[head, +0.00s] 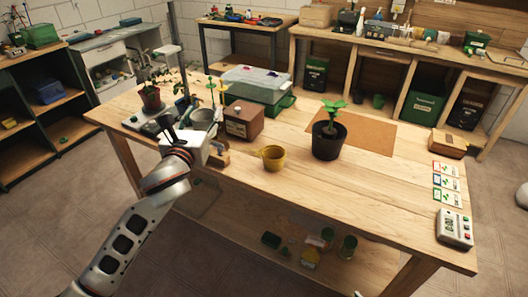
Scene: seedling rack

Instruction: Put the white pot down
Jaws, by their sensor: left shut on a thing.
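My left gripper (188,124) is over the left part of the wooden table, with its white body towards me and dark fingers pointing away. It is shut on the white pot (203,121), which looks pale grey and roughly upright just beyond the gripper body. The gripper hides the pot's lower part, so I cannot tell whether its base touches anything. My right gripper is out of view.
A brown wooden box (243,121) stands close right of the pot. A yellow cup (273,158) and a black potted seedling (328,141) stand rightward.

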